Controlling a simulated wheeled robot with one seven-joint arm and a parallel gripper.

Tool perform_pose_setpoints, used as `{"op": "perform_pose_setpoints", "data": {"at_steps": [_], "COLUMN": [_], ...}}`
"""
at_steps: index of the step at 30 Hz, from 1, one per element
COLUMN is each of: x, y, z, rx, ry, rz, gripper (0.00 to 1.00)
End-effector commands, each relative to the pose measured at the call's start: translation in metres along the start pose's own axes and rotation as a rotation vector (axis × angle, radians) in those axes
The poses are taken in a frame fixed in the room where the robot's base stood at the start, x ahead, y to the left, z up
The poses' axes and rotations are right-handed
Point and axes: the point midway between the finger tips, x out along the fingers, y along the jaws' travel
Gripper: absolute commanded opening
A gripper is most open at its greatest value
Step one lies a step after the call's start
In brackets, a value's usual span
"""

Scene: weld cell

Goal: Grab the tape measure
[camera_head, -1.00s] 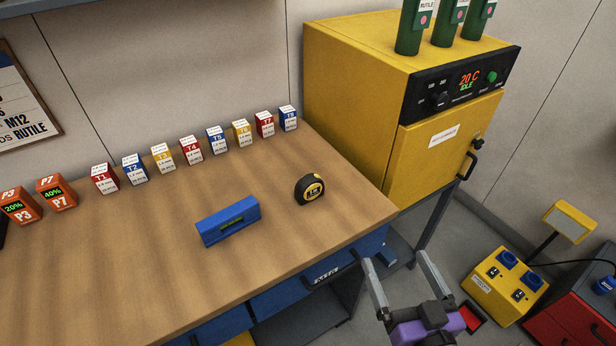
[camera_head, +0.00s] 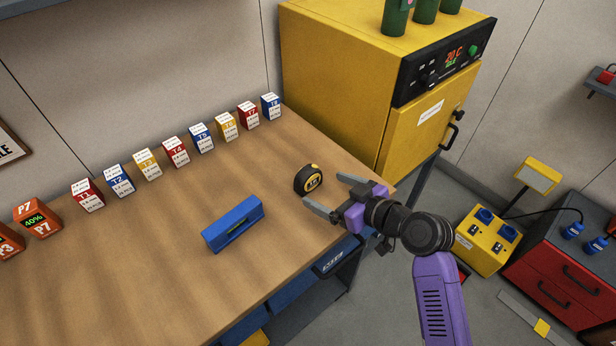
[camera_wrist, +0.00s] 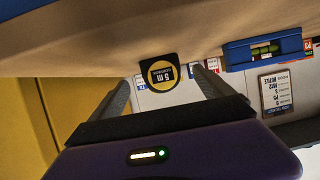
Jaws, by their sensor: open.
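The tape measure (camera_head: 308,179), black with a yellow round face, stands on the wooden workbench (camera_head: 190,275) near its right end. It also shows in the wrist view (camera_wrist: 161,72), upside down, ahead of and between the fingers. My gripper (camera_head: 322,194) is open, its two grey fingers pointing left toward the tape measure at the bench's right front edge. In the head view the fingertips are close to the tape measure, one on its right and one on its near side. I cannot tell whether either finger touches it. Nothing is held.
A blue spirit level (camera_head: 233,224) lies left of the tape measure. Several small labelled boxes (camera_head: 176,151) line the back of the bench, with orange boxes (camera_head: 38,217) at left. A yellow oven (camera_head: 340,80) stands behind the bench's right end. Bare wood lies around the tape measure.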

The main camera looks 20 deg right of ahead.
Motion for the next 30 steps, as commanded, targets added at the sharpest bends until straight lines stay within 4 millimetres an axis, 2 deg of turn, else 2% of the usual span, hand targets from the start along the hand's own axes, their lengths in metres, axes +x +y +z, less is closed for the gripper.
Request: {"op": "perform_pose_setpoints", "data": {"at_steps": [16,26,30], "x": [0.062,0.069,0.069], "y": [-0.001,0.0,0.0], "z": [-0.002,-0.001,-0.001], "rx": [0.0,0.001,0.001], "ry": [0.0,0.0,0.0], "rz": [0.0,0.002,0.002], "gripper": [0.91,0.91,0.67]}}
